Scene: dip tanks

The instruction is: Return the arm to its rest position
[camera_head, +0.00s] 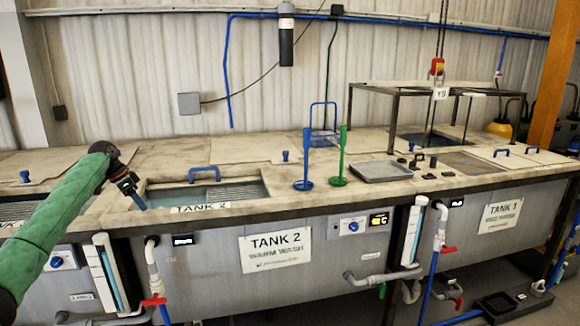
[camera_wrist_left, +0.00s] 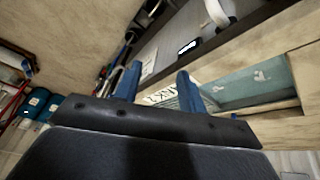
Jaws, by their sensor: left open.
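My left arm, in a green sleeve, comes in from the left in the head view. Its gripper (camera_head: 137,199) hangs over the left end of the open Tank 2 bath (camera_head: 240,193), with its blue fingers pointing down and to the right. In the left wrist view the two blue fingers of the left gripper (camera_wrist_left: 157,88) stand apart with nothing between them. The tank opening with greenish liquid (camera_wrist_left: 245,88) shows to their right. My right gripper is not in view.
Blue and green stands (camera_head: 340,160), a blue wire basket (camera_head: 322,125) and a grey tray (camera_head: 381,172) are on the deck to the right. A dark frame (camera_head: 395,115) stands over the far right tank. Pipes and red valves (camera_head: 152,301) run along the front.

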